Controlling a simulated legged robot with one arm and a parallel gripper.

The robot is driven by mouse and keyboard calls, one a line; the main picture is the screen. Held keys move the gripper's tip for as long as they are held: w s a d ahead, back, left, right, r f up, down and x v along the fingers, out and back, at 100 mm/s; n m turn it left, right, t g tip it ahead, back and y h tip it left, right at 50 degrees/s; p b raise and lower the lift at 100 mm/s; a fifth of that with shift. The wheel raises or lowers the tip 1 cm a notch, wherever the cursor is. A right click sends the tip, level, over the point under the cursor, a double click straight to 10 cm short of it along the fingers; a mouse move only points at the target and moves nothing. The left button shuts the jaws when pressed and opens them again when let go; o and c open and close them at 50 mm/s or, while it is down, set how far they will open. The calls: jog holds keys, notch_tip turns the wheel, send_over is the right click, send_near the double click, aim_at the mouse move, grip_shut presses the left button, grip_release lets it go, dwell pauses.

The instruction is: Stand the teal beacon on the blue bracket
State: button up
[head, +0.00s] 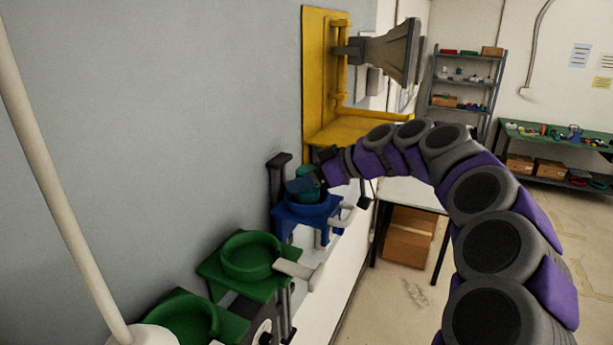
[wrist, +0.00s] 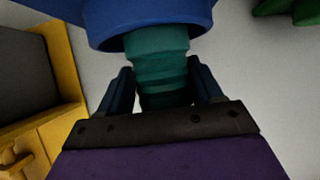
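The teal beacon (head: 302,185) is upright at the blue bracket (head: 306,215) on the wall. Its lower end is hidden by the bracket's round cup, so I cannot tell whether it rests on the bottom. In the wrist view the beacon (wrist: 158,68) runs into the blue cup (wrist: 150,22). My gripper (head: 318,179) reaches the beacon from the right. In the wrist view its two dark fingers (wrist: 161,88) lie close against both sides of the beacon, and it appears shut on it.
A yellow bracket (head: 350,125) with a grey horn (head: 392,50) is on the wall beyond. Green brackets (head: 250,258) with round cups are nearer, and a pale pole (head: 55,185) crosses the left. A table with cardboard boxes (head: 408,240) stands behind. Open floor lies right.

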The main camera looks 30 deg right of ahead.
jog(key=shift+o, duration=1.3)
jog(key=shift+d+r, duration=0.1)
jog(key=shift+d, duration=0.25)
jog(key=shift+a+r, duration=0.1)
jog(key=shift+a, duration=0.3)
jog(key=shift+s+r, duration=0.1)
jog(key=shift+s, duration=0.1)
jog(key=b+v, duration=0.2)
jog(key=v, duration=0.9)
jog(key=shift+s+d, duration=0.2)
jog(key=shift+s, duration=0.05)
jog(key=shift+d, duration=0.35)
